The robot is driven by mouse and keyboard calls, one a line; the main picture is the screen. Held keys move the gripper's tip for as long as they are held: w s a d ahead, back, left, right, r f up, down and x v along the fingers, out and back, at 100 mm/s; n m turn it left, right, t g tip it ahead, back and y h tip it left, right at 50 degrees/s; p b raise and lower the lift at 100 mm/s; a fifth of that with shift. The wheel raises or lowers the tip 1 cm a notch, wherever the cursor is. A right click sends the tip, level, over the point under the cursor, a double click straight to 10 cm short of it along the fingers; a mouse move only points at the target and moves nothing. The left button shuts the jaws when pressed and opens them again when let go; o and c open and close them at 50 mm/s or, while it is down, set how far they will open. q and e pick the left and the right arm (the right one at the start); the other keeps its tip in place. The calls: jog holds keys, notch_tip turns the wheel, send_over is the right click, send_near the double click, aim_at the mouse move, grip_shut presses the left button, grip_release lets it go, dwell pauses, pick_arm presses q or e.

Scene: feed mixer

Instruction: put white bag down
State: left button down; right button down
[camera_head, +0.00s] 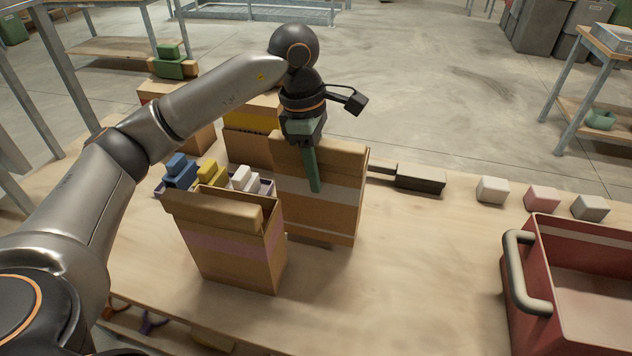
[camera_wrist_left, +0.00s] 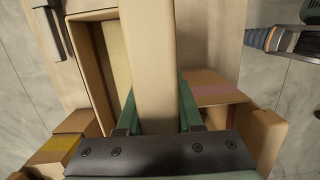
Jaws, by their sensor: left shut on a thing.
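The white bag is a tall brown cardboard bag with a pale white band (camera_head: 345,194), standing upright near the middle of the table in the head view. My left gripper (camera_head: 316,187) comes down from above, shut on its top part, with one green finger over the front face. The other finger is hidden behind the bag in the head view. In the left wrist view, the green fingers of the left gripper (camera_wrist_left: 158,115) sit on both sides of a light brown cardboard panel (camera_wrist_left: 150,50). I cannot tell whether the bag's bottom touches the table. My right gripper does not show.
A pink-banded bag (camera_head: 237,253) stands close at the front left, and a yellow-banded bag (camera_head: 250,121) behind. A tray of coloured blocks lies between them. A dark tool (camera_head: 420,179), several blocks and a red crate (camera_head: 530,322) are to the right. The front middle table is clear.

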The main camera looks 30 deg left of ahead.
pick_arm(q)
jog(key=f, duration=0.3)
jog(key=shift+w+a+f, duration=0.15)
jog(key=shift+w, duration=0.05)
jog(key=shift+f, duration=0.2)
jog(key=c, duration=0.6)
grip_release()
jog(key=shift+f, duration=0.1)
jog(key=shift+o, duration=0.2)
jog(key=r, duration=0.4)
jog(key=a+r, duration=0.1)
jog(key=r, duration=0.7)
jog(key=shift+s+a+r, duration=0.15)
jog(key=shift+s+a, duration=0.15)
jog(key=shift+a, duration=0.1)
